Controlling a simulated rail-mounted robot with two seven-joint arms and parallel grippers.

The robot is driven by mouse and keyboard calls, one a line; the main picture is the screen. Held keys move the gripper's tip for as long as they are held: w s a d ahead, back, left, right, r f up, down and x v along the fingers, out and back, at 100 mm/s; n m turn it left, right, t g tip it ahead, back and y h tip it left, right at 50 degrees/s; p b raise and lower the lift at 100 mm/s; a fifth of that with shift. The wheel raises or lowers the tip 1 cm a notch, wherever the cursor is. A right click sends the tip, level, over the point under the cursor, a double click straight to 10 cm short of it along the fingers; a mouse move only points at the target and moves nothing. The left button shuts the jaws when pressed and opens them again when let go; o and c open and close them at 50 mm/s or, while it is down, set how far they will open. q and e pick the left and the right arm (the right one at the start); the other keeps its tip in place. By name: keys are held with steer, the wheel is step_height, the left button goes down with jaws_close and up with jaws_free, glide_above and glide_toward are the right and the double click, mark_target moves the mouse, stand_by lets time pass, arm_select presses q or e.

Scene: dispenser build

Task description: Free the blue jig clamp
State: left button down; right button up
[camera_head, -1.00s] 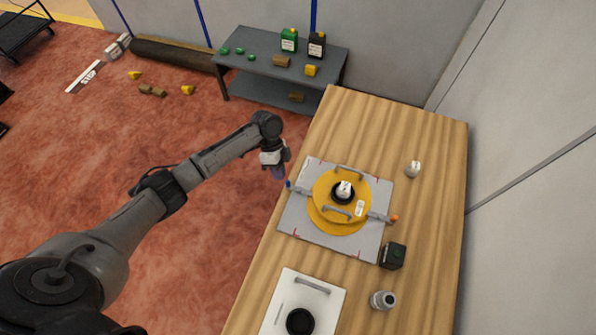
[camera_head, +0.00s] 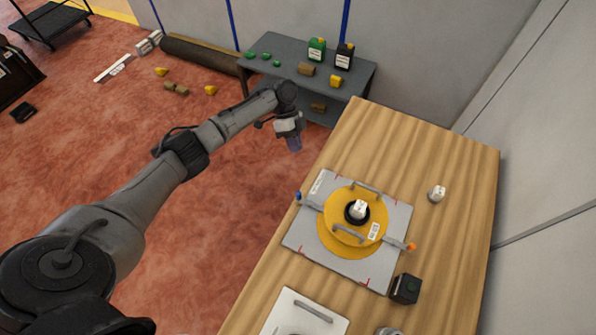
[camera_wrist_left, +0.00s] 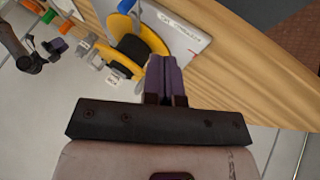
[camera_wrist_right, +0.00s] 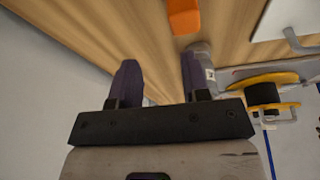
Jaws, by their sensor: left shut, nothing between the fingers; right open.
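The blue jig clamp (camera_head: 298,196) is at the left edge of the grey jig plate (camera_head: 296,236). Its grey arm points in toward the yellow round part (camera_head: 352,222) on the plate. I cannot tell whether it presses on that part. My left gripper (camera_head: 294,147) is shut and empty, apart from the blue clamp and above it in the picture, beyond the table's left edge. Its closed fingers also show in the left wrist view (camera_wrist_left: 165,78). My right gripper (camera_wrist_right: 158,78) is open and empty in the right wrist view; it is not visible in the head view.
An orange-tipped clamp (camera_head: 411,247) is at the plate's right edge, near a black box (camera_head: 405,289). A small white item (camera_head: 437,193) stands right of the plate. A white panel (camera_head: 290,312) lies in front. The table's far end is clear. A grey shelf (camera_head: 300,82) stands behind.

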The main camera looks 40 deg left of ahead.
arm_select(q)
glide_toward(302, 198)
step_height(302, 198, down, 4)
steer(key=w, duration=0.3)
steer(key=shift+s+d+p, duration=0.85)
steer(key=shift+s, duration=0.25)
steer(key=shift+s+d, duration=0.25)
steer(key=shift+s, duration=0.35)
steer(key=shift+s+d+f, duration=0.1)
steer(key=shift+s+d, duration=0.1)
steer(key=shift+p, duration=0.3)
steer(key=shift+s+n+p, duration=0.25)
steer(key=shift+n+p, duration=0.15)
steer(key=shift+p, duration=0.1)
steer(key=shift+t, duration=0.3)
